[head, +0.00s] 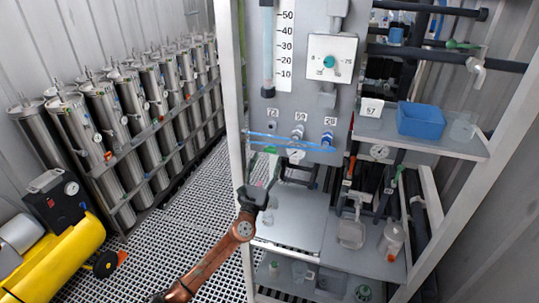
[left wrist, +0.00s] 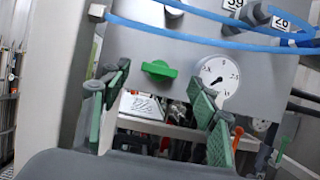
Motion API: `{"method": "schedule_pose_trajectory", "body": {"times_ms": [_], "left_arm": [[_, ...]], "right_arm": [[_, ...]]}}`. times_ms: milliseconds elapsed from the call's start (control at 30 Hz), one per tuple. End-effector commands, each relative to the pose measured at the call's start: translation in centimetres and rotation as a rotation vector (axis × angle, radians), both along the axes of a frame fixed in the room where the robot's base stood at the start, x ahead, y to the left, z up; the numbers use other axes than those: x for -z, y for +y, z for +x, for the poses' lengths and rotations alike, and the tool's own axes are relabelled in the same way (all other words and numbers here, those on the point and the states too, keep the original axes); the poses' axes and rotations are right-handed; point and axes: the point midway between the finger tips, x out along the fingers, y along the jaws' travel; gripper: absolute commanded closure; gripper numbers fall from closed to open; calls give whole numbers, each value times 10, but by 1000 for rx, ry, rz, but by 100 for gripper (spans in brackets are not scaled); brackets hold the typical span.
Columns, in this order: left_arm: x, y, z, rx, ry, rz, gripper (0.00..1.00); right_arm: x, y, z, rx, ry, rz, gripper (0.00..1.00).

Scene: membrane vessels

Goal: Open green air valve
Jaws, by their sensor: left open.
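The green air valve (left wrist: 158,70) shows in the left wrist view as a small green handle lying across the grey panel (left wrist: 130,40), just left of a round white gauge (left wrist: 218,78). My left gripper (left wrist: 158,105) is open, with its green-padded fingers spread to either side below the valve in that view. Nothing is between the fingers, and they appear apart from the handle. My right gripper is not in view.
Blue tubes (head: 290,140) run across the panel above the valve. A rack of steel cylinders (head: 130,120) stands at left. A yellow compressor (head: 65,255) is at lower left. Shelves at right hold a blue bin (head: 421,120) and bottles. Grated floor (head: 190,220) lies between.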

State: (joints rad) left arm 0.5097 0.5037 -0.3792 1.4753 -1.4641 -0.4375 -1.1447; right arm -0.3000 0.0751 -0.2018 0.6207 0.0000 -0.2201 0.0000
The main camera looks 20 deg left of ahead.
Motion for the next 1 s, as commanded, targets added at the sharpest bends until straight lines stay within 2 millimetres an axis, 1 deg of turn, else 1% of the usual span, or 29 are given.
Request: {"method": "schedule_pose_trajectory", "body": {"times_ms": [33,100,233,567,1000], "left_arm": [[-5,-1,7,-1,-1,2,45],[-8,-1,16,1,0,1,45],[-11,-1,26,0,1,-1,45],[-11,-1,30,1,2,-2,45],[-11,-1,29,1,2,-3,75]], "right_arm": [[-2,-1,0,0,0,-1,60],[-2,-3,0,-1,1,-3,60],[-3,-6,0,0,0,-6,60],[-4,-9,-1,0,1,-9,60],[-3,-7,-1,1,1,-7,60]]}}
